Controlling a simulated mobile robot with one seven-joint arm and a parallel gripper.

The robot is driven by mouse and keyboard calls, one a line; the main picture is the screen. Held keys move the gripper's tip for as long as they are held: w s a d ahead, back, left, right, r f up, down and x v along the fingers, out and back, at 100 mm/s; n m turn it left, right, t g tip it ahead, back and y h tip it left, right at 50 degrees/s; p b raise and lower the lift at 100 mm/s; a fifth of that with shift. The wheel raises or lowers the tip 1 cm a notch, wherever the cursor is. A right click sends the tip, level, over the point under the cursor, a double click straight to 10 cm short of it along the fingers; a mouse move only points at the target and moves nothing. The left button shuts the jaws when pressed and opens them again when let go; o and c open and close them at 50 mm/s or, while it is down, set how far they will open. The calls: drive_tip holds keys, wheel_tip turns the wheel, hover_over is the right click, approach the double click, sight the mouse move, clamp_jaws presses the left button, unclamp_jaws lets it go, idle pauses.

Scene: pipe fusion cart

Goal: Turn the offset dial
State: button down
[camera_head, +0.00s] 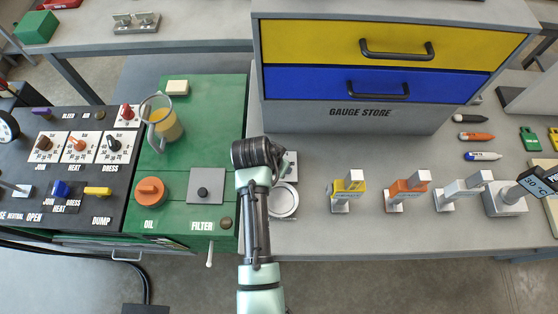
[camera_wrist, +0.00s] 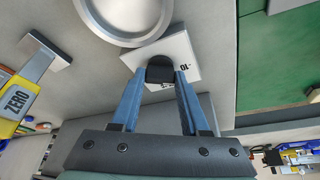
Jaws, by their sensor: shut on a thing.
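The offset dial shows in the wrist view as a black knob (camera_wrist: 160,69) on a white square plate (camera_wrist: 184,52) with a printed "10" beside the knob. My gripper (camera_wrist: 161,76) has its two blue fingers on either side of the knob, closed on it. The knob's grip faces and most of its scale are hidden or too small to read. In the head view my gripper (camera_head: 272,170) is over the grey bench, and my wrist covers the knob; only part of the plate (camera_head: 292,163) shows.
A round silver-rimmed dish (camera_head: 284,201) lies close to the plate. Yellow (camera_head: 346,189), orange (camera_head: 407,189) and white (camera_head: 462,189) tagged blocks stand to the right. The grey gauge store cabinet (camera_head: 360,115) rises behind. A green cart top (camera_head: 190,160) with a jug (camera_head: 163,121) is left.

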idle(0.4)
drive_tip(key=shift+c, duration=2)
unclamp_jaws()
drive_tip(key=v, duration=1.3)
drive_tip(key=shift+b, duration=0.3)
drive_tip(key=shift+s, duration=0.1)
